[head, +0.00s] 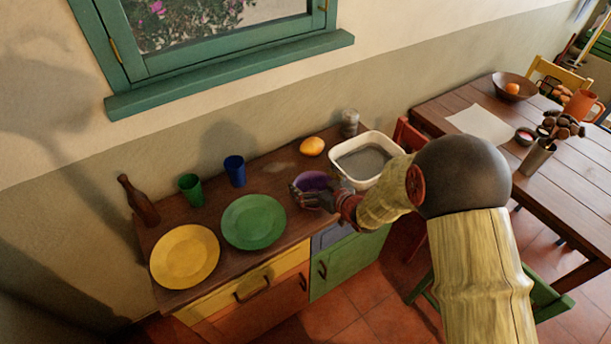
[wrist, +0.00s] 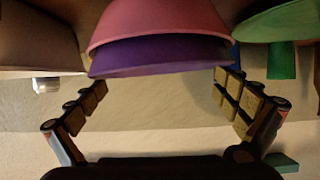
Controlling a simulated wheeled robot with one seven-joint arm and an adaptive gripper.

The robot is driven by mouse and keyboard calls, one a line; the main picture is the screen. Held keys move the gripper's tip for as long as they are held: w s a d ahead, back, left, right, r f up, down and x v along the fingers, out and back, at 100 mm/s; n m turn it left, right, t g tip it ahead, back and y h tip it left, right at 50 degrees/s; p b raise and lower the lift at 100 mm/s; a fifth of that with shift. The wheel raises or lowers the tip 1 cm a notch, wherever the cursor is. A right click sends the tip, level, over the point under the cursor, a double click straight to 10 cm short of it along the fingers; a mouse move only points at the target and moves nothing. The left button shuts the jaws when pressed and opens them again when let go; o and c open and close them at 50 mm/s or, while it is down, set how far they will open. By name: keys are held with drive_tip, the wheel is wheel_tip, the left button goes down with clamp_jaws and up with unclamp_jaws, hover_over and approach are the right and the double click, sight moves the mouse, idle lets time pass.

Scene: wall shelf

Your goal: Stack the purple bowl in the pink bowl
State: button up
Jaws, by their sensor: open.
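The purple bowl (head: 314,180) is on the wooden cabinet top, partly hidden by my gripper (head: 308,198). In the wrist view, which is upside down, the purple bowl (wrist: 160,57) sits inside the pink bowl (wrist: 155,24), with its rim band standing above the pink rim. It looks slightly tilted. My gripper (wrist: 163,86) is open, with a finger to each side of the bowls. Clear space shows between the fingertips and the purple rim, and nothing is held. The pink bowl is mostly hidden in the head view.
A green plate (head: 253,222) and a yellow plate (head: 185,256) lie to the left. A white tub (head: 368,178) stands close on the right. Behind are a blue cup (head: 235,170), a green cup (head: 191,189), a brown bottle (head: 139,202), an orange (head: 312,146) and a jar (head: 349,123).

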drive_tip(key=p+v, duration=0.1)
drive_tip(key=v, duration=0.7)
drive_tip(key=shift+w, duration=0.1)
drive_tip(key=s+d+r+m+h, duration=0.35)
drive_tip(key=d+r+h, duration=0.35)
drive_tip(key=d+r, duration=0.7)
drive_tip(key=s+r+m+g, duration=0.1)
drive_tip(key=s+r, duration=0.3)
drive_tip(key=s, duration=0.9)
drive_tip(key=s+r+m+g, duration=0.2)
drive_tip(key=s+r+g, duration=0.2)
drive_tip(key=s, duration=0.9)
drive_tip(key=shift+d+r+h, duration=0.3)
drive_tip(key=shift+d+r, duration=0.05)
drive_tip(key=shift+r, duration=0.05)
drive_tip(key=shift+m, duration=0.25)
